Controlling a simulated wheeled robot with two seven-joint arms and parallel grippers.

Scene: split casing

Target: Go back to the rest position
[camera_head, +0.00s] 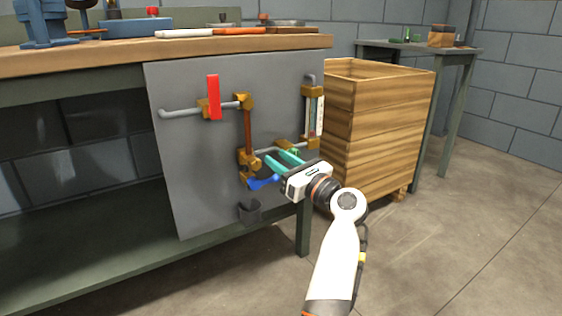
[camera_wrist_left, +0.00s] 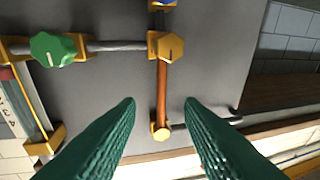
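A grey upright panel (camera_head: 185,150) carries pipes, brass-coloured fittings, a red handle (camera_head: 213,97) and a blue handle (camera_head: 262,183). My left gripper (camera_head: 272,160) is in front of the panel's lower right, with its teal fingers pointing at it. In the left wrist view its fingers (camera_wrist_left: 158,105) are spread apart and hold nothing. A copper pipe (camera_wrist_left: 162,90) shows between them, beyond the tips. A green knob (camera_wrist_left: 52,49) sits on a grey pipe in that view; my gripper partly covers this area in the head view. My right gripper is not in view.
The panel hangs at the front of a workbench (camera_head: 120,55) with tools on top. A gauge (camera_head: 313,115) is at the panel's right edge. A wooden crate stack (camera_head: 385,130) stands close to the right of my gripper. Floor (camera_head: 450,240) at the right is clear.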

